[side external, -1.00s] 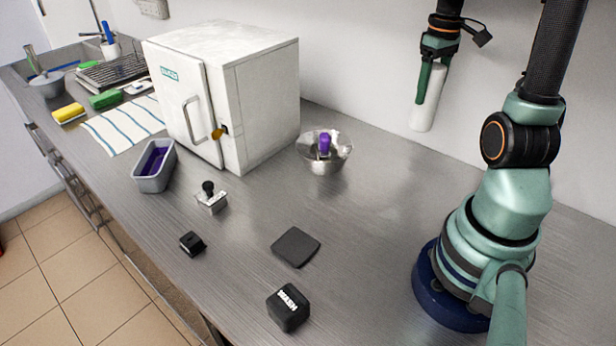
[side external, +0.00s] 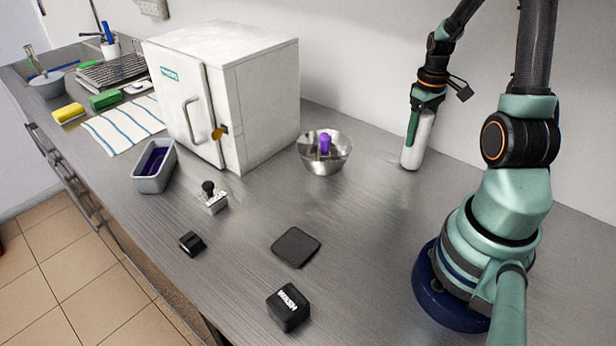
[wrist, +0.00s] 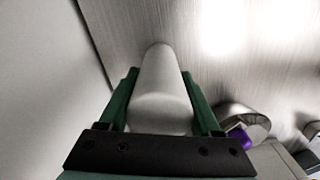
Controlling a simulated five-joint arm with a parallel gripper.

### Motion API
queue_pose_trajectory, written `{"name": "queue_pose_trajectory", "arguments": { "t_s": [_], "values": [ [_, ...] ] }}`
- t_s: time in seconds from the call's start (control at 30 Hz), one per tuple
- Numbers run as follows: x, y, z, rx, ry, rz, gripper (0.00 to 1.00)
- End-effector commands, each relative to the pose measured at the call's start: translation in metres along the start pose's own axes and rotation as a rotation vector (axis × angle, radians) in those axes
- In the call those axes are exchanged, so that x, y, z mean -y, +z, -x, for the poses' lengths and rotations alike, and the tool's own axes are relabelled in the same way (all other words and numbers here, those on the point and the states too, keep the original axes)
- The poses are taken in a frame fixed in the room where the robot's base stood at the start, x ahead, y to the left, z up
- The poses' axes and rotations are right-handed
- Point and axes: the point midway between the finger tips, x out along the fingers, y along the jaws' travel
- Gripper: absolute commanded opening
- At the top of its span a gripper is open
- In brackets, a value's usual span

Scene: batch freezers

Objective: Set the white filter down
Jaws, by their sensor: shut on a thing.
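The white filter (side external: 421,142) is a white upright cylinder at the back right of the steel counter, near the wall. My gripper (side external: 412,128) is shut on its upper part from above, with green fingers along its sides. The filter's lower end is at or very close to the counter top; I cannot tell whether it touches. In the wrist view the filter (wrist: 160,85) lies between the two green fingers of my gripper (wrist: 163,95).
A metal bowl (side external: 338,160) with a purple-handled thing (side external: 324,143) stands left of the filter. A white freezer (side external: 265,105) stands further left. A black pad (side external: 297,247) and a black block (side external: 288,307) lie in front. The counter between bowl and filter is clear.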

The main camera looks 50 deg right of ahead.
Motion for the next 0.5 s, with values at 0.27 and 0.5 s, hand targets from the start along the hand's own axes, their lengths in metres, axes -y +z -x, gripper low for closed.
{"name": "queue_pose_trajectory", "arguments": {
  "t_s": [0.27, 0.5],
  "values": [
    [0.0, 0.0, -0.0027, 0.0, 0.0, 0.0, 0.95],
    [0.0, 0.0, -0.0024, 0.0, 0.0, 0.0, 0.95]
  ]
}}
